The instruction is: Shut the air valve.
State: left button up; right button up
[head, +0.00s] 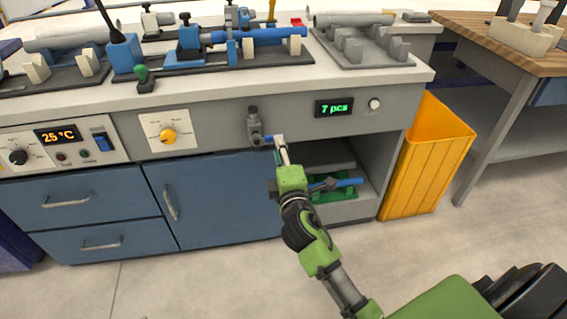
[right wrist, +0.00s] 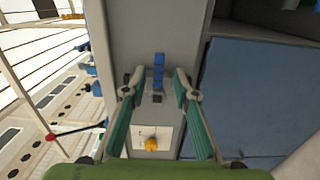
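The air valve (head: 254,125) is a grey fitting on the front panel of the bench. Its blue handle (head: 268,139) points sideways to the right in the head view. The handle also shows in the right wrist view (right wrist: 158,72), lined up between the fingers. My right gripper (head: 281,142) is at the handle's right end in the head view and hides part of it. In the right wrist view my right gripper (right wrist: 160,93) is open, with one finger on each side of the handle and a gap on both sides. My left gripper is not in view.
A yellow knob (head: 168,136) is left of the valve, and a "7 pcs" display (head: 334,108) is to its right. Pipes and clamps stand on the bench top (head: 215,84). An open shelf lies below. A yellow bin (head: 428,155) stands right of the bench.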

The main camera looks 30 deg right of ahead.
jog(key=v, duration=0.6)
jog(key=shift+s, duration=0.35)
jog(key=shift+a, duration=0.1)
